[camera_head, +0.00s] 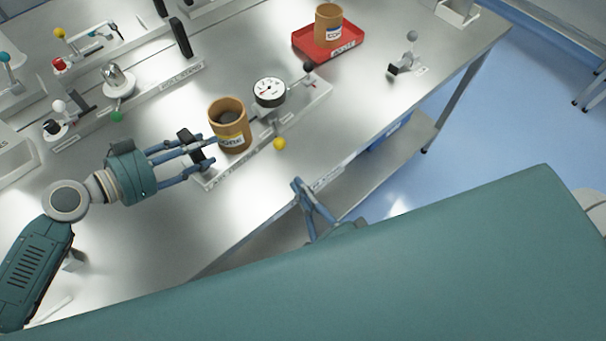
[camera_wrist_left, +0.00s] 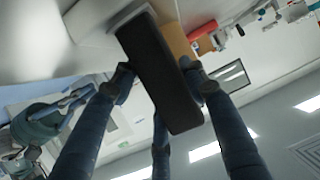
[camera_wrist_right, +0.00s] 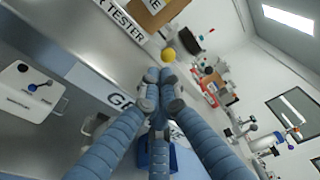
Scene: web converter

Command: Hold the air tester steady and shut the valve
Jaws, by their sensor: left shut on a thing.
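The air tester (camera_head: 208,184) is a pale labelled base on the metal table, with a round white gauge (camera_head: 269,92) and a black upright grip (camera_head: 187,137) at its left end. My left gripper (camera_head: 204,151) has its fingers around this black grip, which also fills the left wrist view as a dark block (camera_wrist_left: 160,75). A lever with a yellow ball (camera_head: 279,144) sticks out from the tester's front side. The ball shows in the right wrist view (camera_wrist_right: 168,55). My right gripper (camera_wrist_right: 160,76) has its fingertips together, empty, in front of the table edge, apart from the ball.
A brown labelled cup (camera_head: 231,128) stands at the tester, beside my left fingers. Another brown cup (camera_head: 328,24) sits in a red tray (camera_head: 346,48). Other fixtures with coloured knobs stand behind at left. A small lever device (camera_head: 406,60) stands at right on mostly bare metal.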

